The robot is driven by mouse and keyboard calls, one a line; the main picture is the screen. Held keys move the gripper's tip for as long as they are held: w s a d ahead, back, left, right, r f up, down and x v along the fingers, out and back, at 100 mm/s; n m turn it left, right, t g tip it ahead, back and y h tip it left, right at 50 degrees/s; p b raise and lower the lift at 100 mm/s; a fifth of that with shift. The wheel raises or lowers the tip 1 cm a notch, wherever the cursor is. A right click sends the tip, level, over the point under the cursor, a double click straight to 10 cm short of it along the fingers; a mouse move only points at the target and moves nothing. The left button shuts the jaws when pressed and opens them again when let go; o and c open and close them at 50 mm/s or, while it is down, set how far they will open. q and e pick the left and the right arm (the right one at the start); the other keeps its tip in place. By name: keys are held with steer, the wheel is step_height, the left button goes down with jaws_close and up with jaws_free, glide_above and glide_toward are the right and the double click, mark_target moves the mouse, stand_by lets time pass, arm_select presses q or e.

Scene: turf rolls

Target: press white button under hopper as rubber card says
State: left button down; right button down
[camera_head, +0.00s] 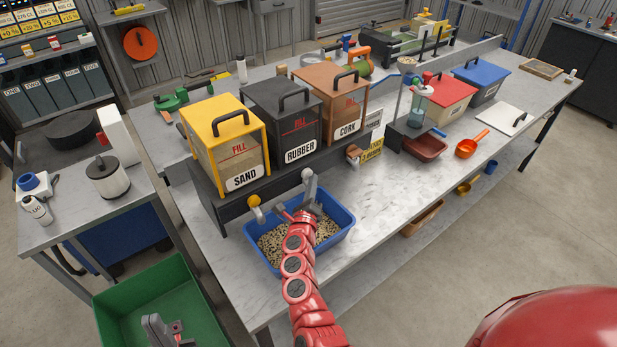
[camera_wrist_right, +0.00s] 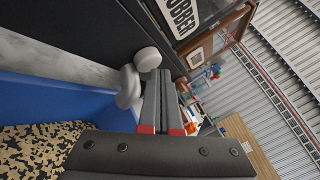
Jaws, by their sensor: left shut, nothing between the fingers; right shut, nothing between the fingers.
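The black hopper labelled RUBBER (camera_head: 283,115) stands between the yellow SAND hopper (camera_head: 222,143) and the brown CORK hopper (camera_head: 331,95). The white button (camera_wrist_right: 148,59) is under the RUBBER label in the right wrist view, beside a grey spout (camera_wrist_right: 128,88). My right gripper (camera_wrist_right: 161,75) is shut and empty, its fingertips right at the button; I cannot tell whether they touch or press it. A yellow card (camera_head: 371,149) stands by the CORK end; its writing is too small to read surely. My left gripper (camera_head: 162,328) is shut over the green crate.
A blue tub (camera_head: 348,232) with speckled granules sits below the RUBBER hopper, under my right gripper. A yellow knob (camera_head: 254,202) is under SAND and an orange-brown one (camera_head: 353,152) under CORK.

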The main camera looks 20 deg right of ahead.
steer(key=shift+w+a+b, duration=0.2)
steer(key=shift+w+b, duration=0.2)
steer(key=shift+w, duration=0.15)
stand_by(0.8)
steer(key=shift+s, duration=0.1)
stand_by(0.5)
steer(key=shift+s+d, duration=0.3)
steer(key=shift+s, duration=0.55)
steer(key=s, duration=0.1)
steer(key=s+d, duration=0.1)
steer(key=s, duration=0.2)
steer(key=shift+s+d, duration=0.35)
steer(key=shift+d, duration=0.05)
